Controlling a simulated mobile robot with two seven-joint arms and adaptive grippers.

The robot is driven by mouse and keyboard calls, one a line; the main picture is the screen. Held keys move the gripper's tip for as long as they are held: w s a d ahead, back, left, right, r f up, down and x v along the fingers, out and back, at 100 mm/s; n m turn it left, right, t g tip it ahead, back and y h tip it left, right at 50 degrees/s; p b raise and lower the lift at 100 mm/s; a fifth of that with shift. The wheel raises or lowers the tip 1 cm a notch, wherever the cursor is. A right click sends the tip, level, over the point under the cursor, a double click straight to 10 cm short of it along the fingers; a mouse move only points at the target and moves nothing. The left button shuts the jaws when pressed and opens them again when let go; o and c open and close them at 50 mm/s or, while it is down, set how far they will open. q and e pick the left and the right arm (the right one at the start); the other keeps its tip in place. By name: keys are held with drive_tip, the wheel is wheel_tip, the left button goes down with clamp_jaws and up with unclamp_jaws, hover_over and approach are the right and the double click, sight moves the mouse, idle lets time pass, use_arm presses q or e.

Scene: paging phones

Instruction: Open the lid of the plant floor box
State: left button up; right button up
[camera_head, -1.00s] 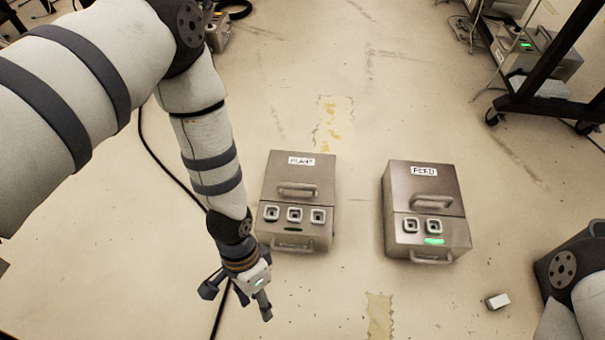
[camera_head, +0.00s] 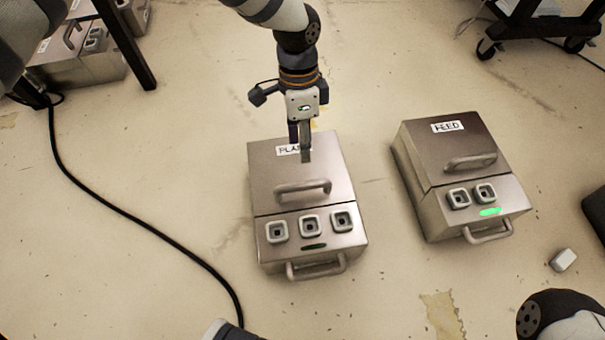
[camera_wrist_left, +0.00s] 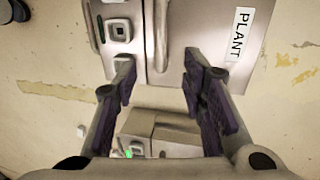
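The PLANT floor box (camera_head: 262,185) is a grey metal box on the floor, in the middle of the head view. Its lid is shut, with a bar handle (camera_head: 302,188) across it and a white PLANT label partly hidden by my gripper. My left gripper (camera_head: 302,158) is over the label end of the lid, beyond the handle. In the left wrist view its fingers (camera_wrist_left: 160,72) are spread and empty; the lid handle (camera_wrist_left: 160,35) appears between and beyond them. The PLANT label (camera_wrist_left: 238,35) is to the right there. My right gripper is out of view.
A similar FEED box (camera_head: 420,165) with a green light stands to the right. A black cable (camera_head: 130,232) runs along the floor at left. A small white block (camera_head: 563,260) lies at right. A wheeled stand (camera_head: 530,30) is at the back right.

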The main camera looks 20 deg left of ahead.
sight(305, 183)
use_arm(q)
drive_tip(key=f+b, duration=0.1)
drive_tip(key=f, duration=0.3)
drive_tip(key=s+d+f+b, duration=0.1)
drive_tip(key=f+b, duration=0.1)
drive_tip(key=f, duration=0.1)
drive_tip(key=s+f+b, duration=0.1)
drive_tip(key=f, duration=0.3)
drive_tip(key=shift+d+f+b, duration=0.2)
drive_tip(key=shift+f+b, duration=0.1)
drive_tip(key=shift+f, duration=0.05)
clamp_jaws()
